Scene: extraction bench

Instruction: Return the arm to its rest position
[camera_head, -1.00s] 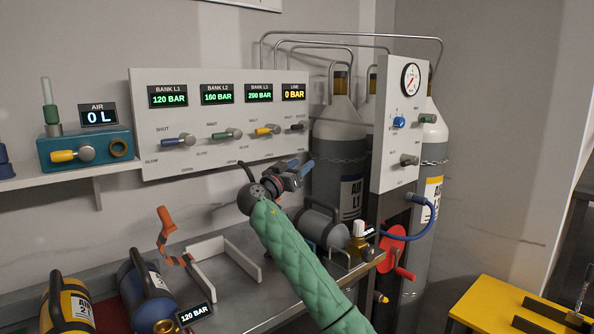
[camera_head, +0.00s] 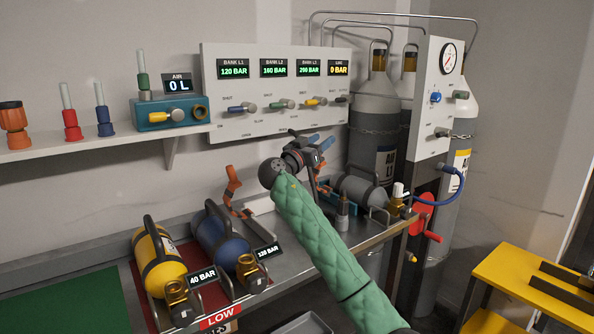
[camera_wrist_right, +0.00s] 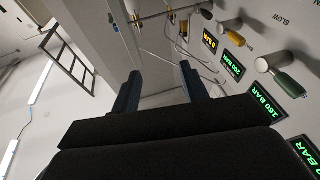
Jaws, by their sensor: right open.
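My right arm, in a green padded sleeve (camera_head: 318,235), reaches up from the lower middle of the head view. Its right gripper (camera_head: 320,141) has blue fingertips and is held in front of the lower right part of the white valve panel (camera_head: 225,128), above the bench. In the right wrist view the two dark blue fingers of the gripper (camera_wrist_right: 160,82) stand apart with nothing between them. The panel's valve knobs and displays show to the right there. The gripper touches nothing that I can make out. My left gripper is not in view.
A yellow cylinder (camera_head: 157,262) and a blue cylinder (camera_head: 222,241) lie on the bench, left of my arm. A grey cylinder (camera_head: 358,192) lies behind the arm. Tall gas cylinders (camera_head: 375,110) stand at the back right. A yellow table (camera_head: 515,285) is at the right.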

